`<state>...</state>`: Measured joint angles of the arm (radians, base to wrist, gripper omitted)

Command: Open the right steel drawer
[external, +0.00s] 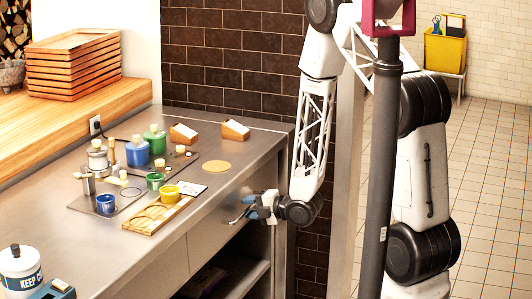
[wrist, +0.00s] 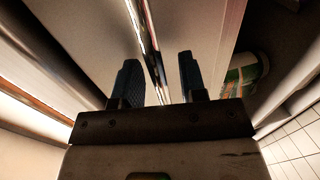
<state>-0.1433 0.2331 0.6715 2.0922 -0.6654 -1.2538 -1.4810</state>
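The steel counter's right drawer front (external: 203,238) is a plain panel under the worktop, flush with the front and looking closed. Another steel front (external: 150,272) lies to its left. My gripper (external: 246,207) is near the counter's front edge, at the right end of the drawer. In the wrist view my gripper (wrist: 160,82) is open, its two dark fingers apart with nothing held. A thin bright metal strip (wrist: 150,45) runs between the fingers, with a pale panel (wrist: 205,30) to its right. I cannot tell whether the fingers touch it.
An open shelf (external: 240,275) lies below the drawer; a labelled container (wrist: 245,75) stands there in the wrist view. Paint jars (external: 157,181) and a wooden tray (external: 158,214) stand on the worktop above. The tiled floor (external: 490,200) is clear.

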